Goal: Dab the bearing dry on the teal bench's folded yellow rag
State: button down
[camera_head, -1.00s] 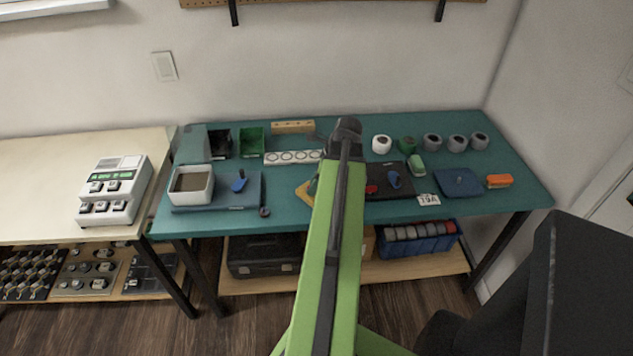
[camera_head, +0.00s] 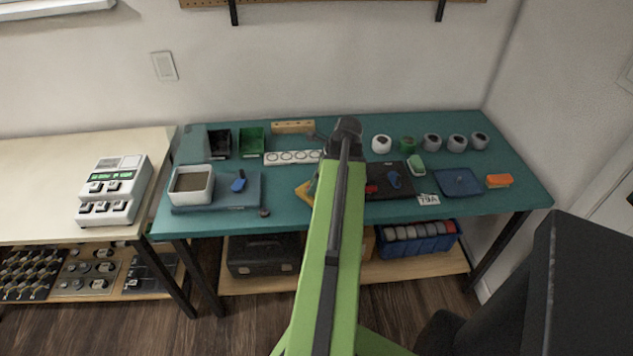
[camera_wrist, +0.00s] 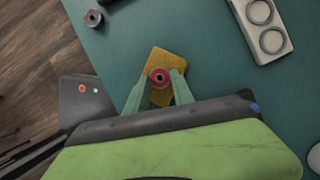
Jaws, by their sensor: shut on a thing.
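The folded yellow rag (camera_wrist: 160,62) lies on the teal bench (camera_wrist: 120,55). In the head view only the left part of the rag (camera_head: 302,192) shows beside my arm. My gripper (camera_wrist: 158,84) is shut on a bearing (camera_wrist: 159,77) with a red ring and a dark centre. In the wrist view the bearing is over the rag's near part. I cannot tell whether it touches the cloth. My arm hides the gripper and the held bearing in the head view.
A second small bearing (camera_wrist: 93,18) lies apart near the bench's front edge, also seen in the head view (camera_head: 264,212). A white strip with round seats (camera_wrist: 264,28) is behind the rag. A black mat (camera_head: 400,188) is right of my arm.

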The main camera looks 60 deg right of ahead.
jog(key=shift+r+p, duration=3)
jog(key=shift+r, duration=0.05)
jog(key=shift+f, duration=0.1)
